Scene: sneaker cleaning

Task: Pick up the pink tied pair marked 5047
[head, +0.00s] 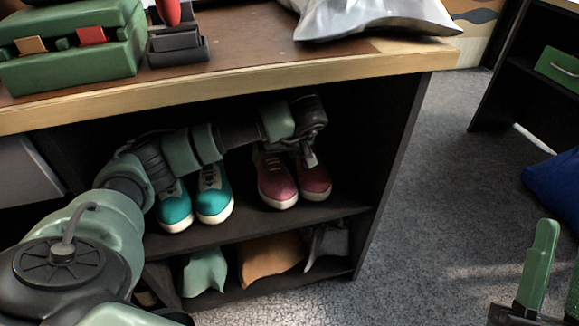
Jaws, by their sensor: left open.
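A pair of pink sneakers (277,180) with white soles and laces stands on the upper shelf inside the workbench. No number can be read on the pair. My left arm reaches in from the left across the shelf opening. My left gripper (308,150) is open above the back and laces of the pink pair and hides part of it. I cannot tell whether it touches the laces. My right gripper (556,272) is at the lower right, partly cut off by the picture's edge, with its green fingers apart and nothing seen between them.
A teal sneaker pair (214,195) stands left of the pink pair, partly behind my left arm. Cloths, including an orange one (270,256), lie on the shelf below. The worktop edge (250,80) overhangs the shelf. Grey floor is open to the right.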

